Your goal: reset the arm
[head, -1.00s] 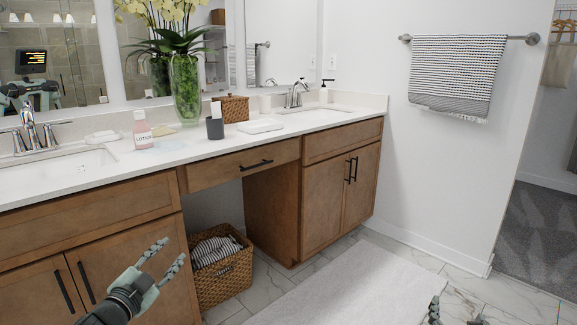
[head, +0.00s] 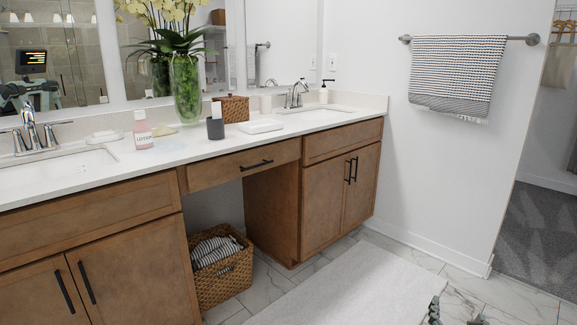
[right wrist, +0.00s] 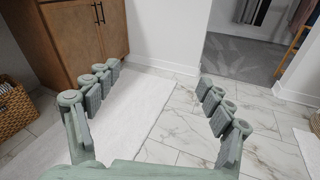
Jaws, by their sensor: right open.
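My right gripper (head: 456,315) shows only its fingertips at the bottom edge of the head view, right of centre. In the right wrist view, my right gripper (right wrist: 160,82) is open and empty, its two grey-green fingers wide apart above the floor and a white rug (right wrist: 135,105). It touches nothing that I can see. My left gripper is out of the head view.
A wooden vanity (head: 225,178) with a white counter runs along the left and back. A wicker basket (head: 222,283) with striped cloth stands under it. A towel (head: 455,75) hangs on the right wall. The rug (head: 350,290) and marble floor are clear.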

